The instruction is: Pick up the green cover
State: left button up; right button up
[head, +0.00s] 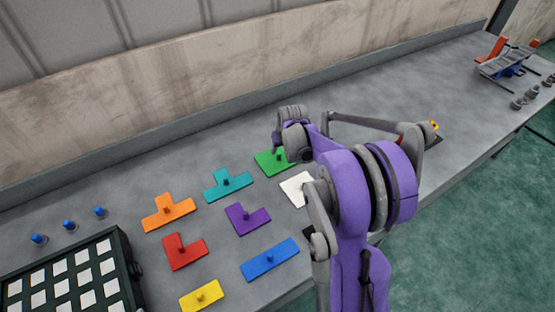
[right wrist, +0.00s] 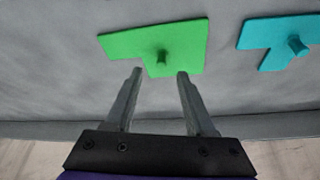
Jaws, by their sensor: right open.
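The green cover (head: 268,162) is a flat, angular plate with a small knob, lying on the grey table in the head view. My right wrist and arm hide part of it there. In the right wrist view the green cover (right wrist: 130,42) lies just beyond the fingertips, with its knob in line with the gap between them. My right gripper (right wrist: 159,74) is open, and nothing is between its fingers. Whether the fingertips touch the cover I cannot tell. My left gripper is not in view.
A teal cover (head: 228,184) lies beside the green one, and a white cover (head: 294,189) is partly behind my arm. Orange, purple, red, blue and yellow covers lie nearer. A dark tray (head: 127,268) stands at lower left. A raised ledge (head: 150,131) runs along the back.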

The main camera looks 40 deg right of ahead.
aim_at(279, 155)
jog(key=x, duration=0.6)
jog(key=shift+f, duration=0.15)
jog(key=shift+a, duration=0.1)
grip_shut()
